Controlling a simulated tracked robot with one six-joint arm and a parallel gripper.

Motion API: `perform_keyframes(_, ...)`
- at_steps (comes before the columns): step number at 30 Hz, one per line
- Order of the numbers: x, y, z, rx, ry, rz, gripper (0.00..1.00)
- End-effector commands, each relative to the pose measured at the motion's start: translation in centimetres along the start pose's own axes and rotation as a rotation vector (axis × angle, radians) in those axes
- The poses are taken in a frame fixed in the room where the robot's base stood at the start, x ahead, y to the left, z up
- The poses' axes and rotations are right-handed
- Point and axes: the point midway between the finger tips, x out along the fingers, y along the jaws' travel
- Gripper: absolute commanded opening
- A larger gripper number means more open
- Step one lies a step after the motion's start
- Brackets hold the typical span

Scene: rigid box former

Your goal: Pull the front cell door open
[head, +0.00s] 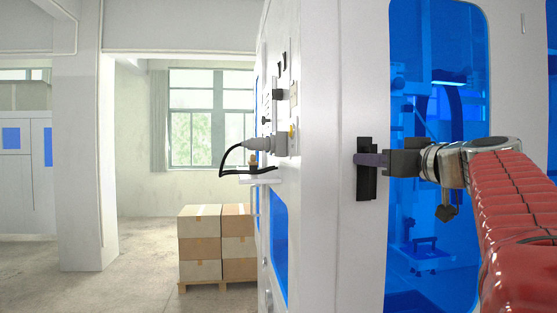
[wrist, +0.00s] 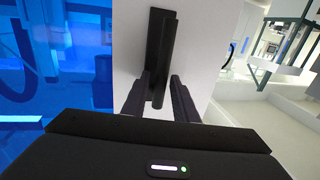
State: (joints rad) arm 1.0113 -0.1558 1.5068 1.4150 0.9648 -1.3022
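The front cell door is a white-framed panel with a blue see-through window (head: 440,70). Its black upright handle (head: 366,185) is on the white frame left of the window. The handle (wrist: 160,50) also shows in the wrist view, running down between my two fingers. My gripper (head: 368,159) is level with the handle's middle. In the wrist view my gripper (wrist: 160,92) has one finger on each side of the handle, with narrow gaps showing beside it, so it looks open around it. The door looks closed against its frame.
A side panel with switches and a grey connector (head: 270,146) with a black cable is around the corner to the left. Stacked cartons (head: 216,240) stand on a pallet behind. The floor (head: 130,285) at left is clear.

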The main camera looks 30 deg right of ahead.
Motion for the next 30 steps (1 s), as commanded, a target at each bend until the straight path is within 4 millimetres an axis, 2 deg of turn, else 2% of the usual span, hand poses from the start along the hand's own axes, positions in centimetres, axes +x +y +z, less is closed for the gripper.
perform_keyframes(1,-0.01,0.00,0.00,0.000,0.000,0.000,0.23)
perform_keyframes(11,-0.02,0.00,0.00,0.000,0.000,0.000,0.00)
perform_keyframes(22,-0.02,-0.01,-0.01,0.000,0.000,0.000,0.00)
perform_keyframes(23,-0.02,-0.91,-0.06,-0.001,0.001,-0.005,0.00)
perform_keyframes(30,-0.19,-0.28,-0.01,0.000,0.000,-0.012,0.00)
